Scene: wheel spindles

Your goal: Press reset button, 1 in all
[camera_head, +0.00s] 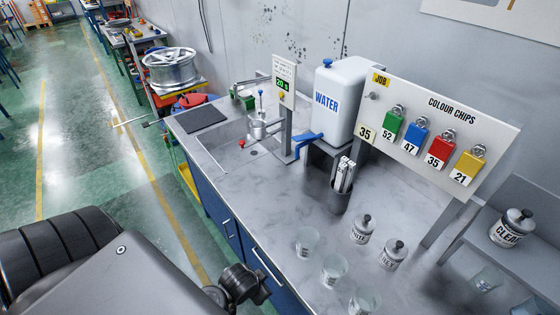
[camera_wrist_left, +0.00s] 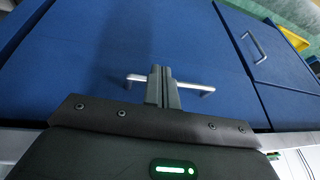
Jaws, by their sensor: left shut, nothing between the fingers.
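My left gripper (camera_wrist_left: 163,72) is shut and empty in the left wrist view. It is in front of a blue cabinet front (camera_wrist_left: 90,50), with a metal handle (camera_wrist_left: 190,86) behind the fingers; contact cannot be told. My right gripper is not in view.
The counter (camera_head: 225,170) holds a water tank (camera_head: 341,98), a dark cup of strips (camera_head: 339,198), clear beakers (camera_head: 334,270) and lidded jars (camera_head: 392,256). A colour chips board (camera_head: 435,118) stands behind. The counter's front-left part is bare.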

